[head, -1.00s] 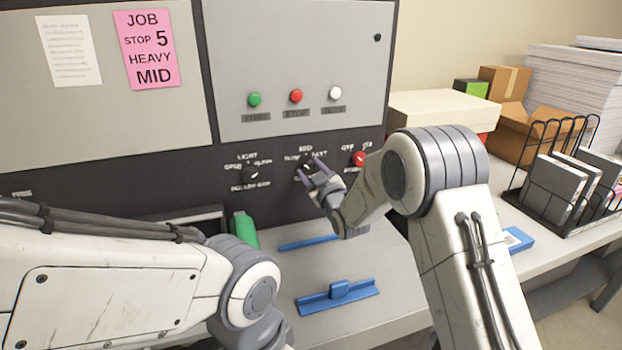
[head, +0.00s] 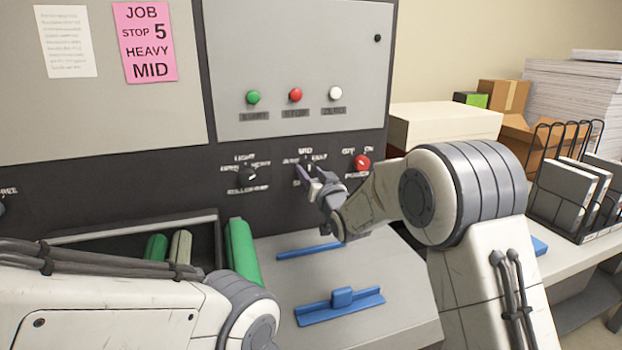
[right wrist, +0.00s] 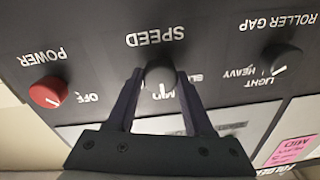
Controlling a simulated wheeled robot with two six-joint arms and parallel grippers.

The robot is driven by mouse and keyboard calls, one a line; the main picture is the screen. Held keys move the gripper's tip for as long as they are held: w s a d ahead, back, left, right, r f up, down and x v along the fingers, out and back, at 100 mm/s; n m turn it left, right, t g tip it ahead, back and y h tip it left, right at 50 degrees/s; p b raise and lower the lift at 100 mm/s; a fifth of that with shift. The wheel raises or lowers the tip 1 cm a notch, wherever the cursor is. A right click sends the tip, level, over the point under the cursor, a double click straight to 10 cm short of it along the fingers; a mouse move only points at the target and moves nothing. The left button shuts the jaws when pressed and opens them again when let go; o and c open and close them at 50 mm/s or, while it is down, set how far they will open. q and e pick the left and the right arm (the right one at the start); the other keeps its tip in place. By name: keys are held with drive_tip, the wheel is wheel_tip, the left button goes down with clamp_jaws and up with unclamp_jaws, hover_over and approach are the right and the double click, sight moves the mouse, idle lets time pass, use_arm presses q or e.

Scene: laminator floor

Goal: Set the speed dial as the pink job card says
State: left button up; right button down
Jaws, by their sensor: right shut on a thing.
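The pink job card (head: 145,42) at upper left in the head view reads JOB, STOP 5, HEAVY, MID. The speed dial (right wrist: 160,84) is a black knob under the word SPEED in the upside-down right wrist view. Its white mark points toward the MID label. My right gripper (right wrist: 160,75) is shut on the dial, one finger on each side. In the head view my right gripper (head: 313,173) partly hides the dial and its labels. My left arm comes in at lower left; its gripper is not in view.
The roller gap dial (head: 249,173) is left of the speed dial; the red power knob (head: 361,162) is close on its right. Green, red and white buttons sit above.

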idle(0.3)
drive_tip(key=shift+c, duration=1.4)
unclamp_jaws()
drive_tip(key=shift+s, duration=0.1)
drive_tip(key=b+v, duration=0.2)
drive_tip(key=v, duration=0.8)
drive_tip(key=shift+s, duration=0.2)
